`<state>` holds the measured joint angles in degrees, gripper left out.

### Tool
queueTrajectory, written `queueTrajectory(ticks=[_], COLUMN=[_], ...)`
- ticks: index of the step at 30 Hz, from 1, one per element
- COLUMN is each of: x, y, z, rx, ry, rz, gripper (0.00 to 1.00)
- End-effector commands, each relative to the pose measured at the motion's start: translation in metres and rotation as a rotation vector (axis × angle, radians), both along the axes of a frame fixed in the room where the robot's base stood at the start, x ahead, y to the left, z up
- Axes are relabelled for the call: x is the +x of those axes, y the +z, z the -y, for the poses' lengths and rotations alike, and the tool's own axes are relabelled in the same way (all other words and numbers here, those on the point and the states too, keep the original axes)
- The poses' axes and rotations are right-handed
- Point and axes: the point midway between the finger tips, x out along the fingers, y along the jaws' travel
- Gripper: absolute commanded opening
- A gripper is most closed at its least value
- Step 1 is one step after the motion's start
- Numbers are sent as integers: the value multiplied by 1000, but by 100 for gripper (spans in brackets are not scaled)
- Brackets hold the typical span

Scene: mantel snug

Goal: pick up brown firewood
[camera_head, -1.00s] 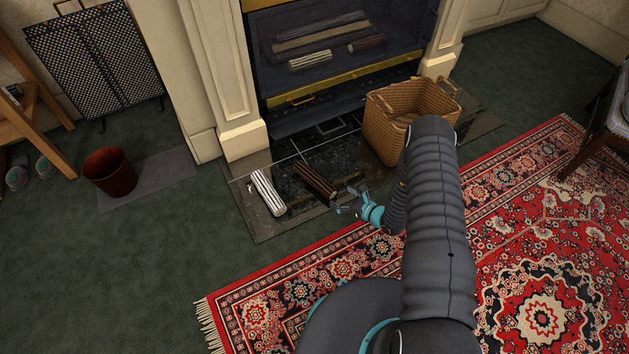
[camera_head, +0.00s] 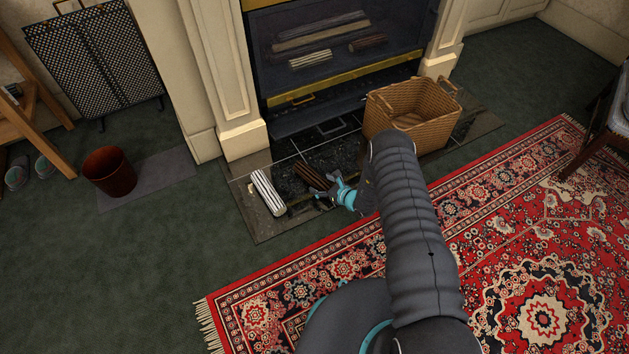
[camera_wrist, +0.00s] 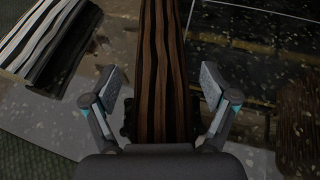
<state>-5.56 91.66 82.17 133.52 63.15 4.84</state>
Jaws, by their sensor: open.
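The brown firewood (camera_head: 309,175) lies on the dark stone hearth in front of the fireplace. My gripper (camera_head: 326,191) is open at its near end in the head view and covers part of that end. In the wrist view the brown firewood (camera_wrist: 163,75) runs up the middle of the picture, between the two open fingers of my gripper (camera_wrist: 161,85). A gap shows between each finger and the wood. The near end of the wood is hidden behind the gripper body.
A white striped log (camera_head: 267,192) lies left of the brown one; it also shows in the wrist view (camera_wrist: 40,45). A wicker basket (camera_head: 412,132) stands to the right on the hearth. A red patterned rug (camera_head: 330,265) lies in front. A dark red bin (camera_head: 110,172) stands far left.

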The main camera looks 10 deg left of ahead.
Motion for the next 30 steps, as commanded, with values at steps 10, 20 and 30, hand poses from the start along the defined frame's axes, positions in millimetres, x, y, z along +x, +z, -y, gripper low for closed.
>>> queueTrajectory(ticks=[10,20,30], x=[2,2,3], y=[-1,0,8], z=[-2,-2,-2], rx=[0,2,1], ry=[-1,0,-1], rz=[0,1,2], gripper=[70,7,7])
